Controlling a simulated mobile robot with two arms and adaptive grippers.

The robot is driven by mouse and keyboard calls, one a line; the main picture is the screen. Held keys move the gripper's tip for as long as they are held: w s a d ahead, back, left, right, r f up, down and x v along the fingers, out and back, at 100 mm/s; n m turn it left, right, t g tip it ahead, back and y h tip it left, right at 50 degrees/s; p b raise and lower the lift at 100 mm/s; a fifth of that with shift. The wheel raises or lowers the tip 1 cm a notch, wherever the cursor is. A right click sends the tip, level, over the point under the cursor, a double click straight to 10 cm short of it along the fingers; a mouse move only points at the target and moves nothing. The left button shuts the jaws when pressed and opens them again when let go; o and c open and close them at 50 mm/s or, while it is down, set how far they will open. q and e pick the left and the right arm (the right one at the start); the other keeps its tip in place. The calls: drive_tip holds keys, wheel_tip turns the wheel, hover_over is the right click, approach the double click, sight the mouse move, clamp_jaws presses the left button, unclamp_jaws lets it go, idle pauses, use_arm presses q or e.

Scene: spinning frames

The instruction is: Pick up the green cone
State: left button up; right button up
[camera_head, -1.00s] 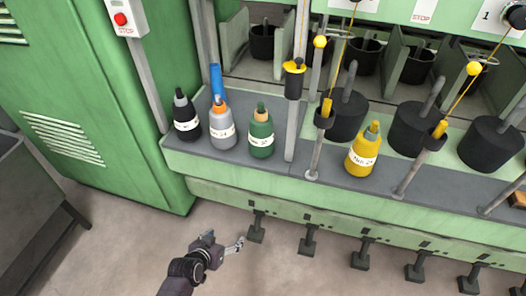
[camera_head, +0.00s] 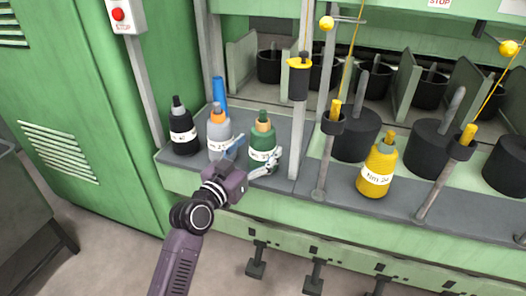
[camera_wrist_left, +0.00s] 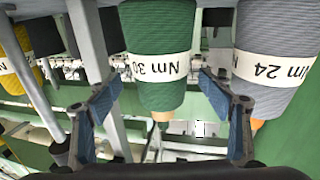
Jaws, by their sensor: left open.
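The green cone (camera_head: 263,133), a green yarn cone with a white label and a tan tip, stands upright on the grey ledge (camera_head: 297,197) of the machine. In the left wrist view the green cone (camera_wrist_left: 157,45) appears upside down, its label reading Nm 30. My left gripper (camera_head: 257,150) is open in front of the green cone. In the wrist view the open fingers (camera_wrist_left: 158,85) lie on either side of it, with nothing held. Whether a finger touches the cone I cannot tell. My right gripper is not in view.
A grey cone (camera_head: 219,132) stands close left of the green one, with a black cone (camera_head: 182,128) and a blue tube (camera_head: 219,91) nearby. A grey post (camera_head: 299,130) rises close on its right. A yellow cone (camera_head: 379,168) stands farther right.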

use_arm(q)
drive_tip(key=x, duration=0.3)
drive_tip(key=shift+w, duration=0.2)
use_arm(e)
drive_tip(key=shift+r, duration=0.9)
use_arm(q)
drive_tip(key=shift+c, duration=0.2)
drive_tip(key=c, duration=1.5)
drive_tip(key=shift+r, duration=0.1)
drive_tip(key=shift+c, duration=0.6)
